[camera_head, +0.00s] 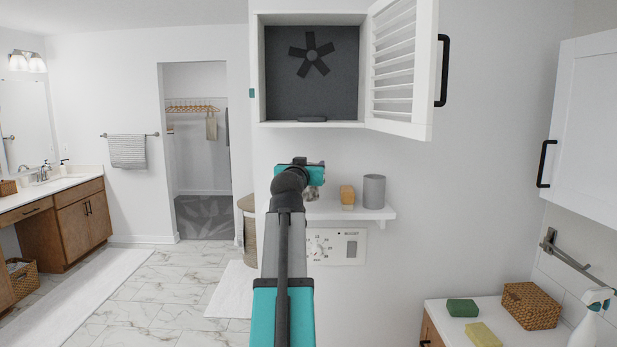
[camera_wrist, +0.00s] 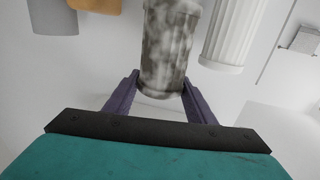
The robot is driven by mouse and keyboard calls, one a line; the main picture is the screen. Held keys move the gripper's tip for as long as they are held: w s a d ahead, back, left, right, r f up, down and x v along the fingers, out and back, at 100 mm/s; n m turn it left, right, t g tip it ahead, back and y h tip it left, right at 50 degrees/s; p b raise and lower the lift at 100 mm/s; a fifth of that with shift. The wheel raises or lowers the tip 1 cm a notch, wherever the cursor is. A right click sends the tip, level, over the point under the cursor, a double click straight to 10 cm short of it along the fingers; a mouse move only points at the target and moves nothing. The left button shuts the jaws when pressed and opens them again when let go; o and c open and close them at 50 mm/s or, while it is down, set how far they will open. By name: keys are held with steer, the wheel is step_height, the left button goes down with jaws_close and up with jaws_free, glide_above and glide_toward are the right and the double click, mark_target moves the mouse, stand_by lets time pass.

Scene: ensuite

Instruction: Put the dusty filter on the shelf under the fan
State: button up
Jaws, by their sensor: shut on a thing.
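The dusty filter (camera_wrist: 168,40) is a mottled grey-brown cylinder. In the wrist view my gripper (camera_wrist: 161,80) is shut on it, with one purple finger on each side. In the head view my gripper (camera_head: 313,178) is in front of the wall at the left part of the white shelf (camera_head: 378,213), and a small grey part of the filter (camera_head: 312,195) shows below it. Whether the filter touches the shelf I cannot tell. The fan (camera_head: 311,54) is inside the open wall cabinet above. A white fluted cylinder (camera_wrist: 233,35) is beside the filter in the wrist view.
An orange-tan block (camera_head: 347,195) and a grey cup (camera_head: 374,190) stand on the shelf right of my gripper. The louvred door (camera_head: 400,65) hangs open to the right. A control panel (camera_head: 337,246) is below the shelf. My arm hides the shelf's left end.

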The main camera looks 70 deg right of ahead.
mark_target(310, 193)
steer(key=shift+d, duration=0.1)
steer(key=shift+w+d, duration=0.2)
steer(key=shift+d, duration=0.3)
steer(key=shift+f+p, duration=1)
steer(key=shift+f, duration=0.75)
steer(key=shift+f, duration=0.25)
steer(key=o, duration=0.8)
steer(key=shift+r, duration=0.25)
